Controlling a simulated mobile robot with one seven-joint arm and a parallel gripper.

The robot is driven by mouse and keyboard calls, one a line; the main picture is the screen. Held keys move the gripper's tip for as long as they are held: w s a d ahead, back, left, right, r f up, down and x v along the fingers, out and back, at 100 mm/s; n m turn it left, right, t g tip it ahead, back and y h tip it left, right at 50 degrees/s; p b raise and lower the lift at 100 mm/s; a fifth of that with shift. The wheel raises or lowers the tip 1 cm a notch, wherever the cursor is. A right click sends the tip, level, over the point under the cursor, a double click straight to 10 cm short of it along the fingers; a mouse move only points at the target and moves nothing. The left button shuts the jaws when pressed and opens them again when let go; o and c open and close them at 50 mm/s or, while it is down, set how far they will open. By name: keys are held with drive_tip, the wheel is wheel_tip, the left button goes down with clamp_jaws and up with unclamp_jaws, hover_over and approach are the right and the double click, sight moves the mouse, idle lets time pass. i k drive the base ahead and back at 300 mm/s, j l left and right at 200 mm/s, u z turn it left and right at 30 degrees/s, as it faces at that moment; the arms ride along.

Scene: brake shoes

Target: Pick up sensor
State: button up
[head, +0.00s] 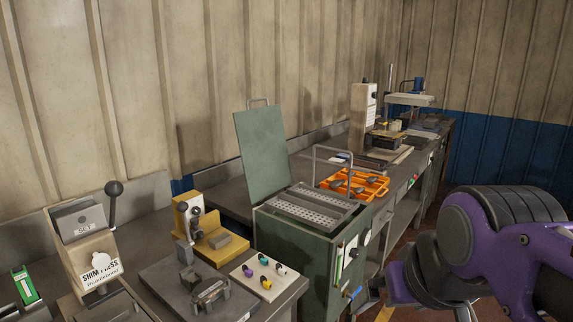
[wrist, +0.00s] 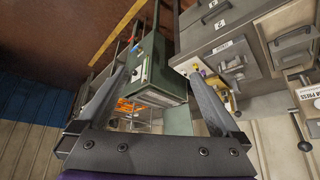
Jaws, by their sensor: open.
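I cannot tell for sure which thing is the sensor. Several small coloured pieces, purple, green, yellow and dark, stand on a white board (head: 256,284) at the front of the near bench in the head view. The purple piece (head: 248,271) is leftmost and the yellow piece (head: 266,283) is nearest. My gripper (wrist: 160,72) is open and empty in the wrist view, high above the floor and apart from the benches. The board shows small beyond the right finger. In the head view my purple arm is at the right and its fingers are not clear.
A green cabinet (head: 292,247) with a raised lid and a perforated tray stands right of the board. A yellow fixture (head: 221,243), a metal clamp (head: 209,292) and a shim press (head: 86,245) crowd the near bench. An orange tray (head: 352,183) lies farther back.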

sight(267, 284)
drive_tip(key=u, duration=0.55)
drive_tip(key=i+l+u, duration=0.35)
drive_tip(key=l+u, duration=0.15)
drive_tip(key=i+l+u, duration=0.2)
drive_tip(key=l, duration=0.2)
drive_tip(key=l+u, duration=0.5)
drive_tip(key=l, duration=0.2)
drive_tip(key=k+l, duration=0.25)
drive_tip(key=k, duration=0.2)
drive_tip(key=l, duration=0.25)
drive_tip(key=i+j, duration=0.1)
drive_tip(key=i, duration=0.25)
